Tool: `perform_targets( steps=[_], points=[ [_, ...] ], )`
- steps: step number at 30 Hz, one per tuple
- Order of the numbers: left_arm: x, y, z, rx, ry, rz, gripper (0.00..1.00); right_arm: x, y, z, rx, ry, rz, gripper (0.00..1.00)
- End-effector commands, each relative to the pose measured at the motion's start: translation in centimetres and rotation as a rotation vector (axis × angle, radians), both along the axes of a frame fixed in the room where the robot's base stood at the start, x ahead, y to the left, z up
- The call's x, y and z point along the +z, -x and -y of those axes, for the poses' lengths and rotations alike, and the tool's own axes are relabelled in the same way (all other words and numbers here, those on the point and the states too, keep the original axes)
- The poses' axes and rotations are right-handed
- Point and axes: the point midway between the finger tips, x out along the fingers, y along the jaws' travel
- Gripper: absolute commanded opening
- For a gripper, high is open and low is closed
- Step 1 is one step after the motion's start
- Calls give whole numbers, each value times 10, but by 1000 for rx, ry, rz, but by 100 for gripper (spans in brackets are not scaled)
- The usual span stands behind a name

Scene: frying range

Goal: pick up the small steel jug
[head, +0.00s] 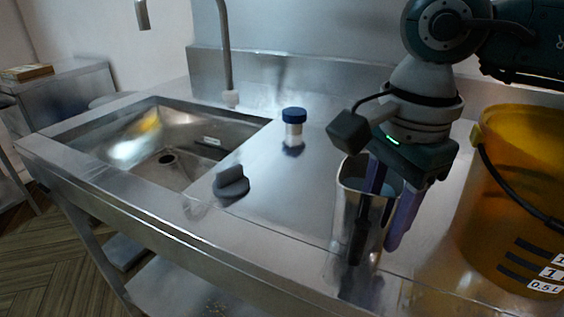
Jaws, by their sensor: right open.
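The small steel jug (345,205) stands upright on the steel counter near its front edge, right of centre in the head view. My right gripper (378,250) points down over it from above, with its fingers spread. The fingers and gripper body hide part of the jug's rim and wall. I cannot tell whether either finger touches it. My left gripper is not in view.
A large yellow bucket (505,190) with a dark handle stands close to the right of my gripper. A blue-capped jar (294,130) and a grey knob-like object (231,183) are on the counter to the left. The sink (165,158) is further left, with a tap (225,50) behind.

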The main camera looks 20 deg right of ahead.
Motion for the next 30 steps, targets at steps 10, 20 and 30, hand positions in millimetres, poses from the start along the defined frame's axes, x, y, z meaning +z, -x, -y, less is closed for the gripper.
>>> perform_targets(
  steps=[10, 20, 30],
  points=[
    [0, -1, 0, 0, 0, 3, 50, -2, 0, 0, 0, -1, 1, 35],
    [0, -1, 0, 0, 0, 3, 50, -2, 0, 0, 0, -1, 1, 0],
    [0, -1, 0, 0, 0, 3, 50, -2, 0, -1, 1, -1, 1, 0]
  ],
)
